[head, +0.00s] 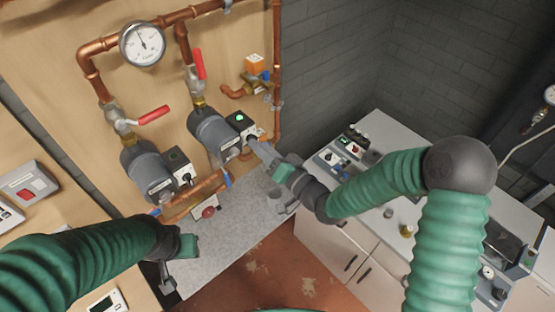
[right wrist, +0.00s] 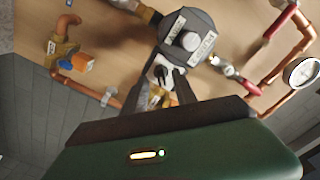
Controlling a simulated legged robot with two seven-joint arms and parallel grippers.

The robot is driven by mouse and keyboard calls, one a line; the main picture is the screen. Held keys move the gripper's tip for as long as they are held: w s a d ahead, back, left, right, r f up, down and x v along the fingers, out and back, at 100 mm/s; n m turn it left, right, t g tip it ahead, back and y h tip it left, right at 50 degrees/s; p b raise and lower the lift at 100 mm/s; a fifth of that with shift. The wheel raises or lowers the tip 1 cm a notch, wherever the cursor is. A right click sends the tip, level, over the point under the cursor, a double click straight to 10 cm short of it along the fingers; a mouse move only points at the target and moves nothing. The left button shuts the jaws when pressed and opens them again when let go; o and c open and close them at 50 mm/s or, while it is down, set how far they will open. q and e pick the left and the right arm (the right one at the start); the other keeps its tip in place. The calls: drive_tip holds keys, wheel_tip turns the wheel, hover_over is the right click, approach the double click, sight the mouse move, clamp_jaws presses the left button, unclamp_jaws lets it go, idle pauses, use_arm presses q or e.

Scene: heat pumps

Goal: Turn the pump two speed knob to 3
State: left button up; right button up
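Two grey pumps hang on the wooden panel; the right-hand pump (head: 213,132) has a black control box (head: 241,122) with a lit green light. Its dial face (right wrist: 163,72) shows pale in the right wrist view, partly covered by my fingers. My right gripper (head: 258,146) reaches this box from the right. In the right wrist view its two fingers (right wrist: 163,82) stand apart at the face; contact with the knob cannot be told. My left gripper (head: 168,274) hangs away at lower left, its opening unclear.
The left-hand pump (head: 147,171) has its own control box (head: 179,164). Copper pipes, red-handled valves (head: 153,115) and a pressure gauge (head: 142,44) surround the pumps. A grey ledge (head: 240,222) lies below. A white cabinet (head: 385,225) with equipment stands at right.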

drive_tip(key=p+v, duration=0.5)
drive_tip(key=v, duration=1.1)
drive_tip(key=shift+p, duration=0.3)
drive_tip(key=shift+w+f, duration=0.1)
drive_tip(key=shift+f, duration=0.05)
